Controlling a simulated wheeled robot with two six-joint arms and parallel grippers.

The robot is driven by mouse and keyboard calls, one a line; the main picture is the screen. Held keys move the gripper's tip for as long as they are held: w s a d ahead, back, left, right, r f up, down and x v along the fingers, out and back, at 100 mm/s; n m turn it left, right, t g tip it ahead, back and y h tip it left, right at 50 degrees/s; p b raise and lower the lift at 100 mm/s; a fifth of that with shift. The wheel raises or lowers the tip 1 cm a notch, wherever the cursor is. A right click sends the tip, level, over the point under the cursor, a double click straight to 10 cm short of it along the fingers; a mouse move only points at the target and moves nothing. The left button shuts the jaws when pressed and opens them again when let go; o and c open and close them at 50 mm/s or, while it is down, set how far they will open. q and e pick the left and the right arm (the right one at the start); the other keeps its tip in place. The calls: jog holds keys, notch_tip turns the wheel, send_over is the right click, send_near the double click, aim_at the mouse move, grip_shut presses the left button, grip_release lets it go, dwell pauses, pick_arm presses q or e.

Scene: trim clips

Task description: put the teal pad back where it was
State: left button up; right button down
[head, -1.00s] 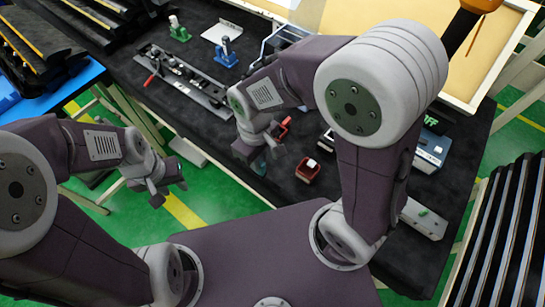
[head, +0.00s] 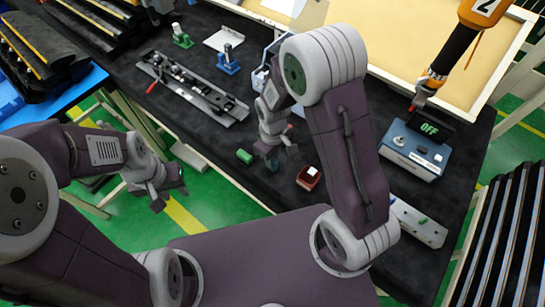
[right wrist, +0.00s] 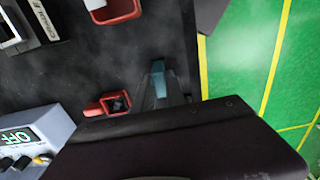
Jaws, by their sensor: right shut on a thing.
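The teal pad (right wrist: 158,68) shows in the right wrist view between the fingertips of my right gripper (right wrist: 162,84), which is shut on it. In the head view my right gripper (head: 272,160) is over the dark table's near edge, left of a red bin (head: 309,178). The pad is mostly hidden there by the gripper. I cannot tell whether the pad touches the table. My left gripper (head: 170,196) is open and empty over the green floor, left of the table.
A blue-grey device (head: 412,152) with an OFF display stands at the right. A metal rail fixture (head: 195,88) lies at the back left.

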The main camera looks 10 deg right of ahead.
jog(key=shift+s, duration=0.1)
jog(key=shift+f, duration=0.15)
jog(key=c, duration=1.4)
grip_release()
jog(key=shift+s, duration=0.1)
jog(key=shift+r, duration=0.6)
notch_tip(320, 180, up, 11)
jog(key=s+d+f+m, duration=0.1)
jog(key=s+d+m, duration=0.1)
jog(key=s+d+f+m, duration=0.1)
jog(key=s+d+m, duration=0.1)
jog(key=s+m, duration=0.1)
jog(key=s+d+f+m+t, duration=0.1)
jog(key=s+d+m, duration=0.1)
jog(key=d, duration=0.1)
jog(key=shift+s+m, duration=0.4)
